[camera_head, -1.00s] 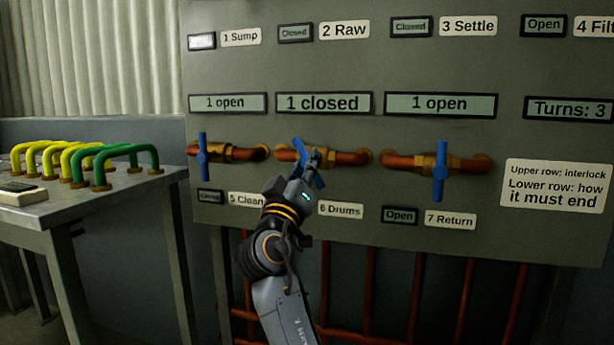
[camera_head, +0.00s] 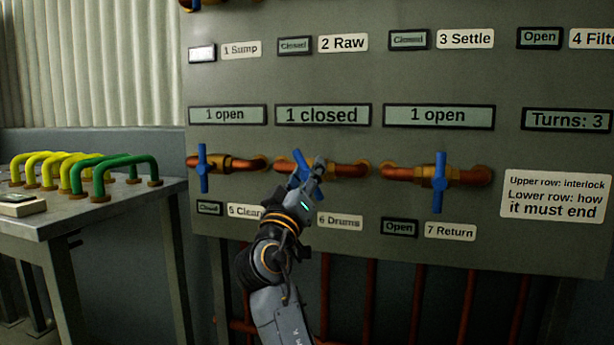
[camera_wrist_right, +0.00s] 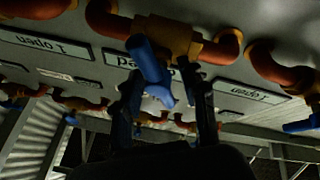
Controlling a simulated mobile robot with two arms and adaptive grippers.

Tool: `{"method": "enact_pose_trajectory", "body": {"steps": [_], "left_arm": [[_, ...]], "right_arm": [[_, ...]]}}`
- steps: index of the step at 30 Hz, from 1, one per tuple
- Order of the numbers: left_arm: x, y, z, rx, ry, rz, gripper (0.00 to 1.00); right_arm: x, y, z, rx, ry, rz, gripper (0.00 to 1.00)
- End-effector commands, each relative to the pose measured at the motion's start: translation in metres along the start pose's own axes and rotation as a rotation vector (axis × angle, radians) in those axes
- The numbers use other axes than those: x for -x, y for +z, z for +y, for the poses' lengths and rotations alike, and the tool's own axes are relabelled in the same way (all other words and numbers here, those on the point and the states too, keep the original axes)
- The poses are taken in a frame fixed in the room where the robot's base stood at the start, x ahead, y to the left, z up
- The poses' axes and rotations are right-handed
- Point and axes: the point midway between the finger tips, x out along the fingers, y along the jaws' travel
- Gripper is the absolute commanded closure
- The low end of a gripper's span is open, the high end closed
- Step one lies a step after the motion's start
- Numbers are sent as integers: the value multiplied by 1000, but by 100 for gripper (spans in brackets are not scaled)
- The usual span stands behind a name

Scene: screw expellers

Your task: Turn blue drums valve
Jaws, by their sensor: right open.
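The blue drums valve handle (camera_head: 300,166) is the middle one of the lower row, above the "6 Drums" label (camera_head: 340,222). It looks tilted and is partly hidden by my right gripper (camera_head: 318,169), which is open at the handle's right side. In the right wrist view, which shows the panel upside down, the blue handle (camera_wrist_right: 149,60) reaches between the open fingers of my right gripper (camera_wrist_right: 163,95). I cannot tell whether they touch. The display above this valve (camera_head: 323,115) reads "1 closed". My left gripper is not in view.
Blue valves for 5 Clean (camera_head: 202,168) and 7 Return (camera_head: 440,183) stand on either side, handles upright. The turns display (camera_head: 567,119) reads "Turns: 3". A table (camera_head: 120,205) with yellow and green pipe loops is at the left. Red pipes run below the panel.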

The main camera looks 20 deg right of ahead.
Motion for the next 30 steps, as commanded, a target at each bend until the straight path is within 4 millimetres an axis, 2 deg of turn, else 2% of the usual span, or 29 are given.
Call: {"method": "enact_pose_trajectory", "body": {"steps": [9, 15, 20, 30], "left_arm": [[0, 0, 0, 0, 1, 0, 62], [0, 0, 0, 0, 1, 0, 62], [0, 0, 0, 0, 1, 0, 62], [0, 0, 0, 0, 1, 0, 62]], "right_arm": [[-25, -45, 27, -6, 4, 4, 58], [-39, -67, 40, -2, 3, 2, 58], [-43, -74, 45, 0, 2, 0, 58], [-44, -74, 44, 0, 1, 0, 58]]}}
